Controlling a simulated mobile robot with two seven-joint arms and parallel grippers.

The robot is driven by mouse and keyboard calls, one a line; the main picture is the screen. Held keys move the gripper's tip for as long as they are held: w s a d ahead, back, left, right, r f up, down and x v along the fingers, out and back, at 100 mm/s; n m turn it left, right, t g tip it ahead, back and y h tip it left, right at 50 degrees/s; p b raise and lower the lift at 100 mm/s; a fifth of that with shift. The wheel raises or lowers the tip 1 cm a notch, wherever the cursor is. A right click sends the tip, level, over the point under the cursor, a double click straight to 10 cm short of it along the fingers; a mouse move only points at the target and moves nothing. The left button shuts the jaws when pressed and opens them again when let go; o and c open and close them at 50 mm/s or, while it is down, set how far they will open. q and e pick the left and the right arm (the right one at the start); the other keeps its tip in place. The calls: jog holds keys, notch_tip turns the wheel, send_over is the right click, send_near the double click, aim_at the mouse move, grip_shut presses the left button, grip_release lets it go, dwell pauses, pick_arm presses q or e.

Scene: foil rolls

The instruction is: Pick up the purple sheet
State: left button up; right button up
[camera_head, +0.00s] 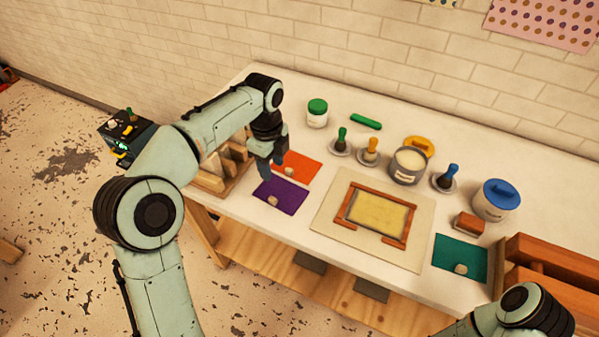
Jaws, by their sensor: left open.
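The purple sheet (286,198) lies flat on the white table near its front left edge. A small pale lump (272,201) sits on it. My left gripper (268,174) is open and points down above the sheet's back left part; I cannot tell whether its fingertips touch the sheet. The fingers hide a little of the sheet's back left corner. My right arm shows at the bottom right, but its gripper is out of view.
An orange sheet (301,165) lies just behind the purple one. A wooden rack (213,181) stands to the left. A wooden frame (380,215) on a pale board (323,217) lies to the right. A teal sheet (452,255), pots and stampers stand farther right and back.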

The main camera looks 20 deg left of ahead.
pick_arm(q)
jog(key=b, duration=0.2)
send_over(272, 198)
notch_tip(272, 198, down, 6)
jog(key=shift+s+d+f, duration=0.1)
jog(key=shift+d+f, duration=0.05)
jog(key=shift+f, duration=3.1)
pick_arm(e)
jog(key=s+f, duration=0.2)
jog(key=shift+s+f, duration=0.3)
jog(key=shift+s, duration=0.1)
pick_arm(q)
jog(key=shift+c, duration=0.3)
grip_shut()
